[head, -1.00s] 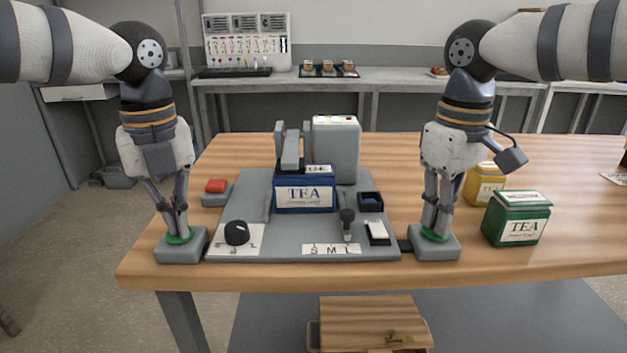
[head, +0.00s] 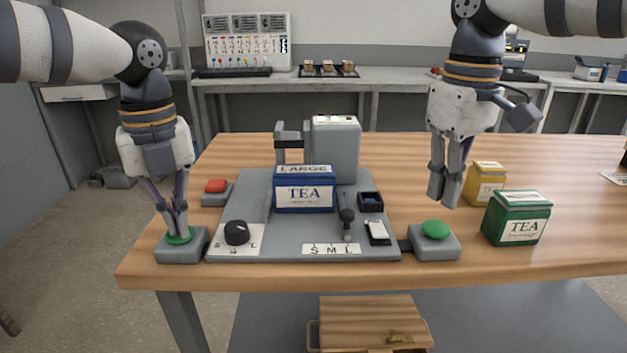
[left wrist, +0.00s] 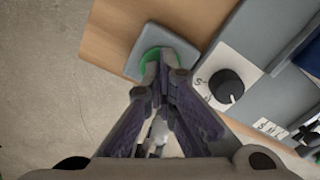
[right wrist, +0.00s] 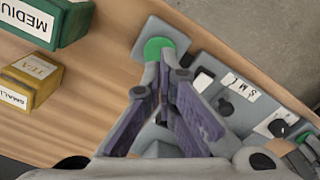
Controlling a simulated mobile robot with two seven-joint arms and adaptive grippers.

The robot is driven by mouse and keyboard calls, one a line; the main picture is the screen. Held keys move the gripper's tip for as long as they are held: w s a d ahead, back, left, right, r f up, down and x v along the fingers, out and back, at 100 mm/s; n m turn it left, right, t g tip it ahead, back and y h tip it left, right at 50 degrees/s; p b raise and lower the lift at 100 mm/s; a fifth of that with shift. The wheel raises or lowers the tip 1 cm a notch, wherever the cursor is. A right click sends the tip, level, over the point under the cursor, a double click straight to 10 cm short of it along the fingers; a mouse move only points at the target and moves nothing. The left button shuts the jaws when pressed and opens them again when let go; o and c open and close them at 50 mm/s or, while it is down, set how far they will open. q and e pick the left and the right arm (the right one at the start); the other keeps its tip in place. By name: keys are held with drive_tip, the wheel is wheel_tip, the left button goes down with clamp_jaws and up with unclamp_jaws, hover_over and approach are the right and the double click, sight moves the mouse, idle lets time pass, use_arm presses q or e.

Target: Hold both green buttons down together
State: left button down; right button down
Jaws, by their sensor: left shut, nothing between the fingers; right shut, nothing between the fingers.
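The left green button (head: 180,239) sits on a grey base at the front left of the table. My left gripper (head: 177,232) is shut and its tips are on or just over that button; in the left wrist view the fingers cover part of the green disc (left wrist: 150,60). The right green button (head: 436,229) is uncovered on its grey base at the front right. My right gripper (head: 441,200) is shut and empty, raised above and apart from that button. The right button also shows past the fingertips in the right wrist view (right wrist: 158,46).
Between the buttons is a grey machine plate (head: 285,236) with a blue tea box (head: 304,194), a black knob (head: 237,232) and a small lever. A red button (head: 216,186) is at its left. Green (head: 517,218) and yellow (head: 486,183) tea tins stand right of the right button.

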use_arm(q)
drive_tip(key=shift+f, duration=0.1)
use_arm(e)
drive_tip(key=shift+r, duration=1)
use_arm(q)
drive_tip(key=shift+r, duration=3.6)
